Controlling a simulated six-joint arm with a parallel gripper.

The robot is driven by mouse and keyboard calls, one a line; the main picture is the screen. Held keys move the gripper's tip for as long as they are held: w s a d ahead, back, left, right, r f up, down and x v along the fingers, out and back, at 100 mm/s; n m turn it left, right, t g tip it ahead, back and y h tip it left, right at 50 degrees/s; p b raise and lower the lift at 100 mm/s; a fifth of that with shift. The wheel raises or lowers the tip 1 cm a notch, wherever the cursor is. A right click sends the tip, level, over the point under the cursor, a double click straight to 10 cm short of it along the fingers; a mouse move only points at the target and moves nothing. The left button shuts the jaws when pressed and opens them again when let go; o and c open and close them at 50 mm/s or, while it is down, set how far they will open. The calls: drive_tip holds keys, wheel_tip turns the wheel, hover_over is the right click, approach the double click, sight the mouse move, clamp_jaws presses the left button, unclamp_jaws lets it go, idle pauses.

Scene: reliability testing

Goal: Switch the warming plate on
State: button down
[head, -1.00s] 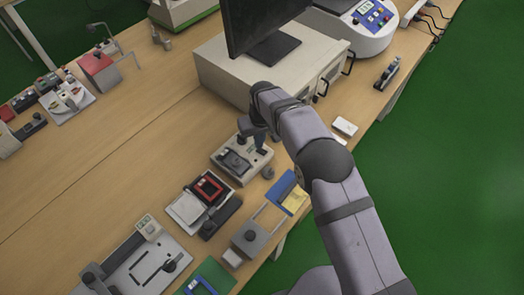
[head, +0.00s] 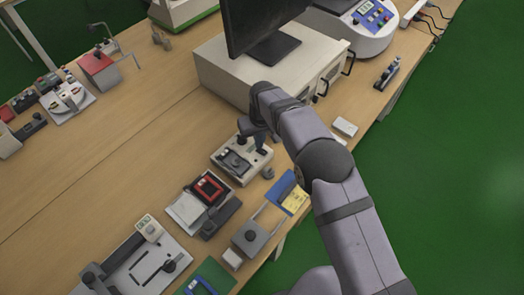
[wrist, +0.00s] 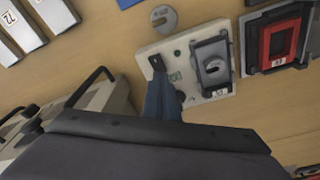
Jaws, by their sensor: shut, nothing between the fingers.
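A cream box (head: 226,168), which I take to be the warming plate, sits on the wooden bench below my gripper. In the wrist view the cream box (wrist: 180,46) carries a dark framed plate (wrist: 212,62) with a slotted piece on it. Beside that is a small black switch (wrist: 156,62) with a green mark near it. My gripper (wrist: 160,88) is shut and empty, with its blue fingers pointing down over the switch side of the box. The fingertips are close to the switch; whether they touch it I cannot tell. The head view shows the gripper (head: 261,143) at the box's far side.
A red-framed black device (head: 208,188) stands to the front left of the box. A blue and yellow tray (head: 290,192) lies to its right. A large cream cabinet (head: 225,75) with a monitor (head: 255,25) stands behind. The bench left of the box is clear.

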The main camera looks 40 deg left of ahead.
sight(259, 150)
drive_tip(key=shift+d+f+b, duration=0.1)
drive_tip(key=shift+f+b, duration=0.6)
drive_tip(key=shift+f, duration=0.3)
idle(1.1)
drive_tip(key=shift+r, duration=0.1)
wheel_tip(259, 150, up, 7)
drive_tip(key=p, duration=0.3)
drive_tip(key=shift+p, duration=0.4)
idle(0.5)
